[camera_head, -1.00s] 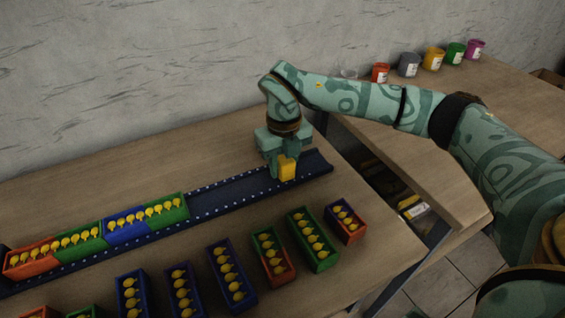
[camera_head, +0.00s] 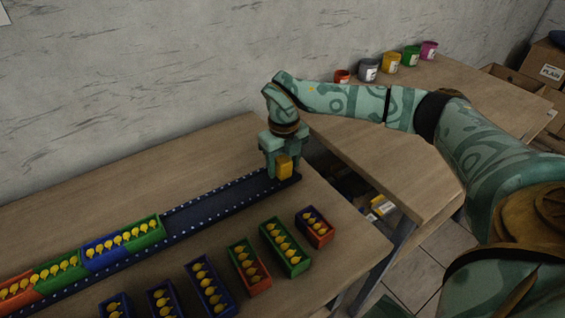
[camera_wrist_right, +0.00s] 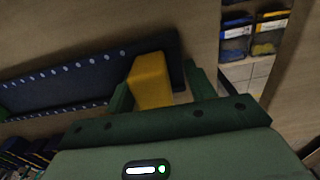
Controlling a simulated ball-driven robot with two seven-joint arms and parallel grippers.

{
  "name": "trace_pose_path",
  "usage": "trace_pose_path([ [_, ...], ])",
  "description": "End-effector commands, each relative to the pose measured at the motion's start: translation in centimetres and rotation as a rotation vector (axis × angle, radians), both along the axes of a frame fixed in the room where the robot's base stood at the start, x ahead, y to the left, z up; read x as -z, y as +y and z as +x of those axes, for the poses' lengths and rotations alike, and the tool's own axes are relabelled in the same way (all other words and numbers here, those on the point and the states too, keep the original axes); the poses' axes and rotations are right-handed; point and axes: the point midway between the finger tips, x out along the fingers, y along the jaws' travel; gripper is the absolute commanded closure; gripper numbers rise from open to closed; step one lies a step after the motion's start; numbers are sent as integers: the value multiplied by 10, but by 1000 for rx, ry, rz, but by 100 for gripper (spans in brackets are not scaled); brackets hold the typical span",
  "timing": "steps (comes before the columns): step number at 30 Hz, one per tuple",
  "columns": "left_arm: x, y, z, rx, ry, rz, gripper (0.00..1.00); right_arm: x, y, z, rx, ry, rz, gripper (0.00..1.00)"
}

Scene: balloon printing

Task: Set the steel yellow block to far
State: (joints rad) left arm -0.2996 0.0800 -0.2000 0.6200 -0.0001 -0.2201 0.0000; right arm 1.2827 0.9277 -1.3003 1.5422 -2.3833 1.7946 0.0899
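The yellow block (camera_head: 285,167) is at the right end of the long dark blue rail (camera_head: 215,196), which has rows of pale dots along its edges. My right gripper (camera_head: 283,168) points down over that end, with a finger on each side of the block. In the right wrist view the block (camera_wrist_right: 151,80) stands between the two green fingers (camera_wrist_right: 160,92). A narrow gap shows between the block and the right finger, so the gripper looks open around it. The block's underside is hidden. My left gripper is out of view.
Orange, green and blue trays of yellow balloon-like pieces (camera_head: 57,268) line the rail's left part. Several more trays (camera_head: 285,246) stand in front. Paint pots (camera_head: 369,70) are on the side table. A gap between tables holds boxes (camera_head: 380,206). The rail's middle is empty.

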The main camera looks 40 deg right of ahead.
Motion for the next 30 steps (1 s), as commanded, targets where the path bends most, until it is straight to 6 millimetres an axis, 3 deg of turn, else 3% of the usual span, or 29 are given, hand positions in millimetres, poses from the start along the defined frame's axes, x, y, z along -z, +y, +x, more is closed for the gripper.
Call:
trace_pose_path([
  [5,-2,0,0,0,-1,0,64,-5,1,0,-1,0,1,45],
  [8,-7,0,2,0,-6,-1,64,-19,1,0,-1,-3,2,45],
  [21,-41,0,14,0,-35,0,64,-133,-1,0,2,-5,2,45],
  [25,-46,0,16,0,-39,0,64,-153,-1,0,1,-3,1,45],
  [30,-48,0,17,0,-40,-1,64,-163,-1,0,2,0,1,45],
])
